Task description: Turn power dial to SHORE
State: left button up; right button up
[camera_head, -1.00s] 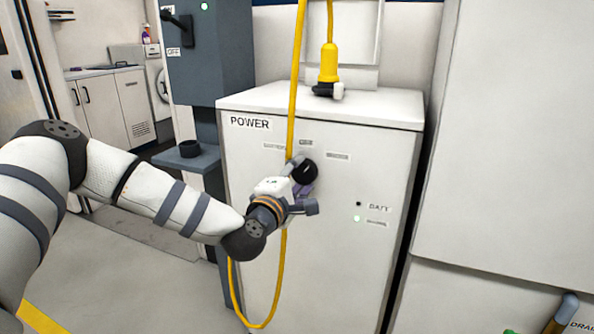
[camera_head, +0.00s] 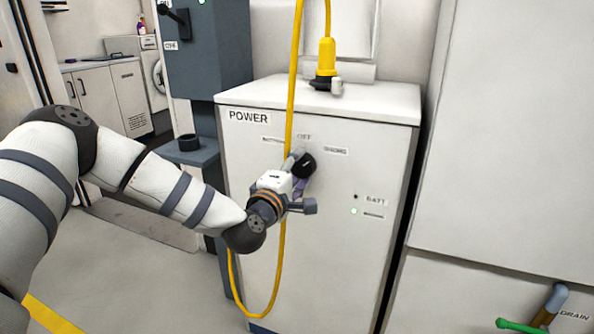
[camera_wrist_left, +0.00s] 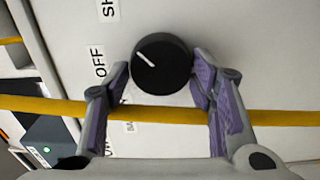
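The round black power dial (camera_head: 305,165) is on the white POWER cabinet (camera_head: 250,180). My left gripper (camera_head: 298,173) reaches it from the front left. In the left wrist view the dial (camera_wrist_left: 162,65) sits between the two purple-padded fingers (camera_wrist_left: 163,72). One finger is on each side, close against its rim. Its white pointer mark points up and left there, between the OFF label (camera_wrist_left: 99,62) and the partly cut-off SH label (camera_wrist_left: 108,9), nearer the latter. In the head view the SHORE label (camera_head: 335,151) is right of OFF. My right gripper is not in view.
A yellow cable (camera_head: 290,90) hangs down the cabinet front, passing behind my left gripper. A yellow plug (camera_head: 326,60) stands above the cabinet top. A grey switch box (camera_head: 215,50) is to the left. Floor at lower left is clear.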

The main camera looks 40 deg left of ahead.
pick_arm(q)
jog(key=shift+o, duration=1)
jog(key=shift+s+d+f, duration=0.1)
jog(key=shift+s, duration=0.3)
jog(key=v, duration=1.1)
jog(key=shift+s, duration=0.1)
